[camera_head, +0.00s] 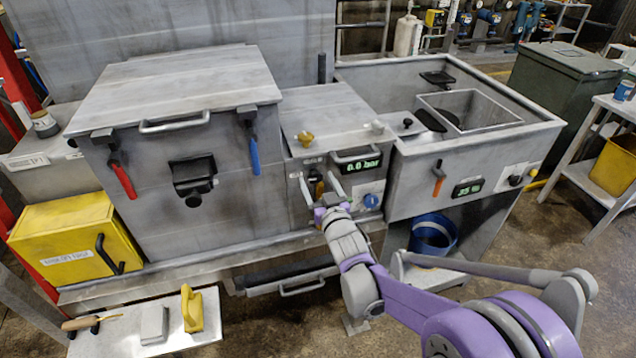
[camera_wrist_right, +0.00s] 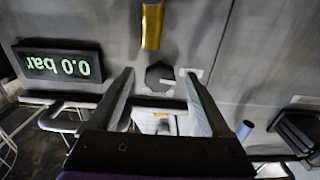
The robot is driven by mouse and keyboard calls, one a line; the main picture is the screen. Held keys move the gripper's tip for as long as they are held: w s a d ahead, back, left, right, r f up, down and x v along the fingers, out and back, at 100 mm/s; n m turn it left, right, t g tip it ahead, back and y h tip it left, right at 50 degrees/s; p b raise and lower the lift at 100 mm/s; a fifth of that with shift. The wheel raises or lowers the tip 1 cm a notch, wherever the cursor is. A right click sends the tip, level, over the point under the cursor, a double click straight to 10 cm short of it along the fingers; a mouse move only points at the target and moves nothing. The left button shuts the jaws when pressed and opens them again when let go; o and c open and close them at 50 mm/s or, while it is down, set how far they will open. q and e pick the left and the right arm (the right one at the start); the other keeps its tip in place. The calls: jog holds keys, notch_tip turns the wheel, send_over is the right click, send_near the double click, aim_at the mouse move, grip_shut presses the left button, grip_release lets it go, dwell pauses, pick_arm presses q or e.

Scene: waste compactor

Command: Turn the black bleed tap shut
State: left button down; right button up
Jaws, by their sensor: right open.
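A small black knob (camera_wrist_right: 158,76), which looks like the black bleed tap, sits on the grey front panel in the right wrist view, with a short pale mark beside it. My right gripper (camera_wrist_right: 159,80) is open and empty. Its fingertips stand on either side of the knob; I cannot tell whether they touch it. In the head view my right gripper (camera_head: 320,188) is at the middle panel, below a brass fitting, and the knob is hidden there. My left gripper is not in view.
A display (camera_head: 362,165) reading 0.0 bar and a blue knob (camera_head: 371,201) are right of the gripper. A brass handle (camera_wrist_right: 152,25) is close to the black knob. A blue bucket (camera_head: 433,235) stands below, and a yellow box (camera_head: 65,240) is at left.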

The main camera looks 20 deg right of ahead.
grip_shut()
dwell(0.4)
jog(key=m+b, duration=0.1)
jog(key=m, duration=0.2)
jog(key=shift+f+b, duration=0.1)
jog(key=shift+b, duration=0.2)
jog(key=m+b, duration=0.1)
jog(key=m, duration=0.3)
jog(key=shift+a+m+b, duration=0.1)
jog(key=shift+m+b, duration=0.2)
jog(key=shift+b, duration=0.05)
jog(key=m+b, duration=0.1)
jog(key=m, duration=0.3)
jog(key=shift+m, duration=0.3)
jog(key=shift+m+b, duration=0.6)
jog(key=shift+m, duration=1.6)
